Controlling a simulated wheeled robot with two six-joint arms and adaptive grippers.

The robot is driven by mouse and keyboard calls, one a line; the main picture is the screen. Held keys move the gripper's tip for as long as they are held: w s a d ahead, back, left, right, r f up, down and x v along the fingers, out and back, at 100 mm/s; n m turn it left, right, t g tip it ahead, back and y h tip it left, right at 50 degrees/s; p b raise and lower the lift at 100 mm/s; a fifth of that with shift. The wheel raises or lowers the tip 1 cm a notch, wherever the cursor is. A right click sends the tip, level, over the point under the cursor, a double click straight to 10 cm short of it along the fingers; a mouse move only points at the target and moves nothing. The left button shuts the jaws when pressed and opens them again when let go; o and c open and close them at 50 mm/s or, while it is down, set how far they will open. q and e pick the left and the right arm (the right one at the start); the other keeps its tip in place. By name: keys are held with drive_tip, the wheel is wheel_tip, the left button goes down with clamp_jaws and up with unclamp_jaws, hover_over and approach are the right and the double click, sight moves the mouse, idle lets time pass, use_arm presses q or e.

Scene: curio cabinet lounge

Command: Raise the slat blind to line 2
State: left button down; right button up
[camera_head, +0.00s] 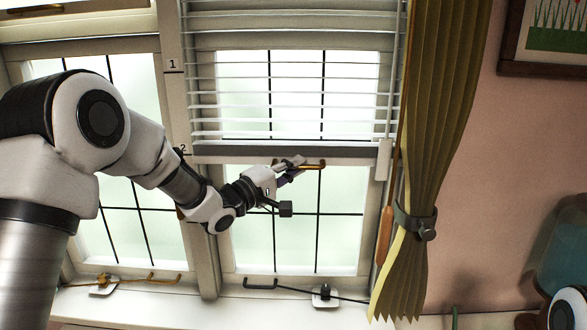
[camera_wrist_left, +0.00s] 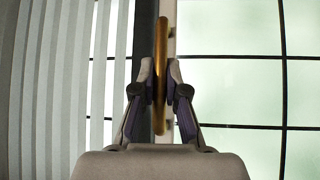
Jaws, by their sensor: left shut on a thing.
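The white slat blind (camera_head: 285,92) hangs in front of the right window. Its dark grey bottom rail (camera_head: 240,151) is about level with the number 2 mark (camera_head: 183,149) on the frame post; my arm partly hides that mark. The line 1 mark (camera_head: 173,70) is higher on the post. A brass handle (camera_head: 318,167) sits under the rail. My left gripper (camera_head: 291,168) is shut on this handle; in the left wrist view the handle (camera_wrist_left: 161,70) stands between both fingers (camera_wrist_left: 160,95). My right gripper is not in view.
An olive curtain (camera_head: 435,130) with a tieback (camera_head: 415,222) hangs close right of the blind. A wooden toggle (camera_head: 385,235) hangs beside the window. Window latches (camera_head: 325,296) are on the sill. A framed picture (camera_head: 550,40) is on the pink wall.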

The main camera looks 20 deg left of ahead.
use_arm(q)
drive_tip(key=c, duration=1.3)
unclamp_jaws()
drive_tip(key=shift+d, duration=0.1)
drive_tip(key=shift+o, duration=0.5)
drive_tip(key=shift+d, duration=0.2)
drive_tip(key=shift+a, duration=0.1)
drive_tip(key=shift+s+a+f, duration=0.1)
drive_tip(key=shift+s+a, duration=0.15)
drive_tip(key=shift+s, duration=0.05)
drive_tip(key=v, duration=1.1)
drive_tip(key=shift+s+d, duration=0.1)
drive_tip(key=shift+d, duration=0.1)
